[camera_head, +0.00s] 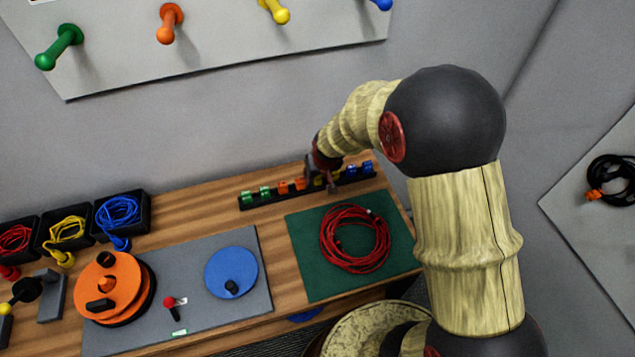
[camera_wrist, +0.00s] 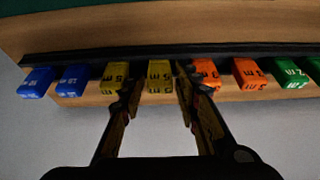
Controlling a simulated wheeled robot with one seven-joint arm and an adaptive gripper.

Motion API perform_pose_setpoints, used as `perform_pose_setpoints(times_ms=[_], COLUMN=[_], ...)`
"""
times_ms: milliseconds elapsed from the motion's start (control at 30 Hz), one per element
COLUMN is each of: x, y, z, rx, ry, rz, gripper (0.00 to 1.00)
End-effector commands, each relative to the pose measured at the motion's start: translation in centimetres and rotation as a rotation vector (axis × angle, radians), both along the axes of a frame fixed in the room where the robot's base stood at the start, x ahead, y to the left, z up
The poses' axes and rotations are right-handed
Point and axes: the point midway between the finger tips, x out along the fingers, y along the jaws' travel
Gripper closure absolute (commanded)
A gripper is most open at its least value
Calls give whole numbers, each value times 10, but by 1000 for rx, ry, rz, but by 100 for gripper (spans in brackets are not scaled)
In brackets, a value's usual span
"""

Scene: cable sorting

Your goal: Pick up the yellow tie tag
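Two yellow tie tags sit in a row of coloured tags on a dark rack (camera_head: 357,179). In the wrist view, one yellow tag (camera_wrist: 160,77) lies between my two fingers, and the other yellow tag (camera_wrist: 113,72) is just left of them, partly behind the left finger. Both are marked "5" and "m". My gripper (camera_wrist: 157,88) is open, its fingers on either side of the middle yellow tag; I cannot tell whether they touch it. In the head view, my gripper (camera_head: 322,182) is over the rack and mostly hides the yellow tags.
Orange tags (camera_wrist: 247,73) stand close to the right finger, with green tags (camera_wrist: 291,73) beyond; blue tags (camera_wrist: 73,79) are at the left. In the head view, a green mat (camera_head: 305,270) with a coiled red cable (camera_head: 328,243) lies in front of the rack.

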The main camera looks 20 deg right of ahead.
Motion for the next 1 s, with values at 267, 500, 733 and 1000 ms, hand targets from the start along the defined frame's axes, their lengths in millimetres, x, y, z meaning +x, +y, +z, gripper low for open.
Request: perform_pose_setpoints(times_ms=[267, 500, 733, 1000], x=[1, 0, 0, 1], y=[0, 0, 0, 0], z=[1, 1, 1, 16], rx=[0, 0, 0, 0], ry=[-1, 0, 0, -1], rz=[0, 0, 0, 0], gripper=[73, 86, 88, 88])
